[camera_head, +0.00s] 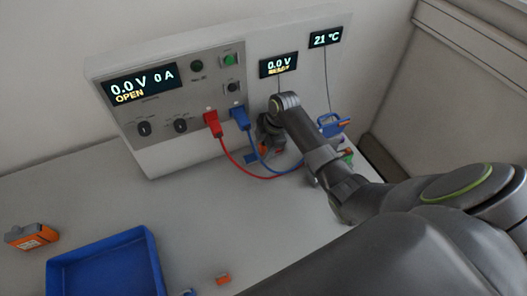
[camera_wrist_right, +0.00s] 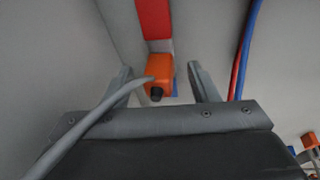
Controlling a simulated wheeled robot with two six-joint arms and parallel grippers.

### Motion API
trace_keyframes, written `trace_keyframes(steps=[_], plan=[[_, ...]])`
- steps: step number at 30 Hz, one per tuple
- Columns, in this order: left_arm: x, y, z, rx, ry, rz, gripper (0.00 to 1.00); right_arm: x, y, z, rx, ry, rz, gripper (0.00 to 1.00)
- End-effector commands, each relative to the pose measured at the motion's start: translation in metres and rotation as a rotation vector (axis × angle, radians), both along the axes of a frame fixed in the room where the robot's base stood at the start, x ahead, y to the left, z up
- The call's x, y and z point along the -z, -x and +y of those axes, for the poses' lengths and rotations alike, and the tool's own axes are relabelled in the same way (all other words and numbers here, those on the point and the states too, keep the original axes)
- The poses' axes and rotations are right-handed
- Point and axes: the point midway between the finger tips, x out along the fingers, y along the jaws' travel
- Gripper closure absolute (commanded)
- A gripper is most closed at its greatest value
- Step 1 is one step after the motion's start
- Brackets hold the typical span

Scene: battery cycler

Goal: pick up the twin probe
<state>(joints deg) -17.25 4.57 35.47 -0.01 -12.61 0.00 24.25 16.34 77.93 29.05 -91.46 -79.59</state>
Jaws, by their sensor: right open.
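The twin probe, an orange body (camera_wrist_right: 161,68) with a dark round end and a grey cable, shows in the right wrist view. It lies between the two fingers of my right gripper (camera_wrist_right: 160,78). The gripper is open, with a gap visible on both sides of the probe. In the head view my right gripper (camera_head: 270,136) is low in front of the cycler's right end, below the small "0.0 V READY" display (camera_head: 278,65). A bit of orange shows beside it there, mostly hidden by the gripper. My left gripper is out of view.
The cycler (camera_head: 160,135) stands behind, with a red plug (camera_head: 212,123) and a blue plug (camera_head: 239,118) whose cables loop close to my gripper. A blue clamp (camera_head: 335,126) is to the right. A blue tray (camera_head: 148,250) and an orange battery (camera_head: 31,237) are front left.

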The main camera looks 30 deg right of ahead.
Motion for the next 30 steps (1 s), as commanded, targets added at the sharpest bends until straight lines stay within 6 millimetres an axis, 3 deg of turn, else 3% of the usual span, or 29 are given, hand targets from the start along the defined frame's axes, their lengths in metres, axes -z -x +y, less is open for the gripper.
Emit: trace_keyframes(steps=[2,14,30], plan=[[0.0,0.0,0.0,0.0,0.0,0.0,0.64,0.0,0.0,0.0,0.0,0.0,0.0,0.47],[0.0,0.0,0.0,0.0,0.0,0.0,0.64,0.0,0.0,0.0,0.001,0.0,0.0,0.99],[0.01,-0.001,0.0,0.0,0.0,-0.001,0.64,-0.006,0.003,0.0,-0.001,-0.002,-0.002,1.0]])
